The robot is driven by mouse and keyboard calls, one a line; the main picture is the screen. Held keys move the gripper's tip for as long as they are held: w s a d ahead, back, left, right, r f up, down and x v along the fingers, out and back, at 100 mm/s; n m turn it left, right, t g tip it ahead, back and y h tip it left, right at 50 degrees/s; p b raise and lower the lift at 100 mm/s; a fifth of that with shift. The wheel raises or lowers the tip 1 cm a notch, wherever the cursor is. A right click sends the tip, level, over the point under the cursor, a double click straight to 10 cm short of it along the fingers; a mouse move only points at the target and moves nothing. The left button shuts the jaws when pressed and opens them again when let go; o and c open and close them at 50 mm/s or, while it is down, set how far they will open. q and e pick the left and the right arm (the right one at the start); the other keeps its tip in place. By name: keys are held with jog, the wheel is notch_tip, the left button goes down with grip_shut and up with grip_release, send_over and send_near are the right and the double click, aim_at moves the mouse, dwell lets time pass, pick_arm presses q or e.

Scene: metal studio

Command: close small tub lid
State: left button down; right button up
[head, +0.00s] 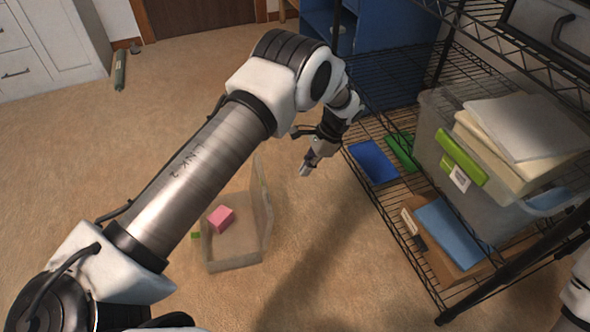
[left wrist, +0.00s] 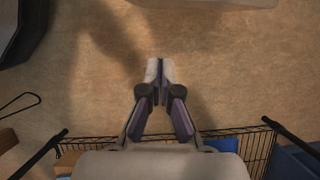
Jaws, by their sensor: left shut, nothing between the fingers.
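A small translucent tub (head: 235,264) stands on the carpet, partly hidden behind my left arm. Its lid (head: 263,205) is open and stands roughly upright along the tub's right side. A pink block (head: 221,219) lies inside the tub. My left gripper (head: 305,170) is shut and empty, to the right of the lid and apart from it in the picture. In the left wrist view the closed fingers (left wrist: 161,72) point over bare carpet, and a pale edge, probably the lid or tub (left wrist: 205,3), shows at the top. My right gripper is not in view.
A black wire shelf (head: 393,193) stands at the right, close to my left gripper. It holds a clear bin (head: 430,150) with a green latch, and blue and green items. Carpet in front is clear.

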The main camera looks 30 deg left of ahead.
pick_arm(q)
jog(key=s+a+f+b, duration=0.6)
jog(key=f, duration=0.1)
jog(key=shift+s+f, duration=0.15)
jog(key=shift+f, duration=0.1)
dwell(0.3)
